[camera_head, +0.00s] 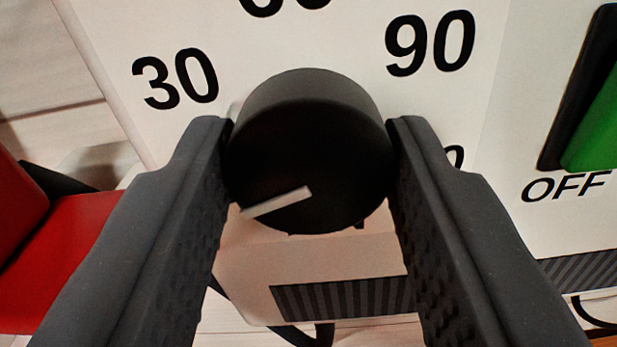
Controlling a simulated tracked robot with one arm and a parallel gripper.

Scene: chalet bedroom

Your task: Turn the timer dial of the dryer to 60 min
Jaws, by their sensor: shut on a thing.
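The black round timer dial (310,130) sits in the middle of the view on the dryer's white panel (290,45). Its light pointer line (277,202) points to the lower left, below the 30 mark. The number 30 (176,79) is printed at upper left and 90 (430,43) at upper right. A number at the top centre, between them, is cut off by the frame edge. Another at the right is mostly hidden behind a finger. My gripper (311,150) is shut on the dial, one finger on each side.
A green switch (595,125) in a black frame is at the right edge, with OFF (566,187) printed below it. Striped dark strips (340,298) lie below the dial and at lower right. A red object (60,250) is at the left.

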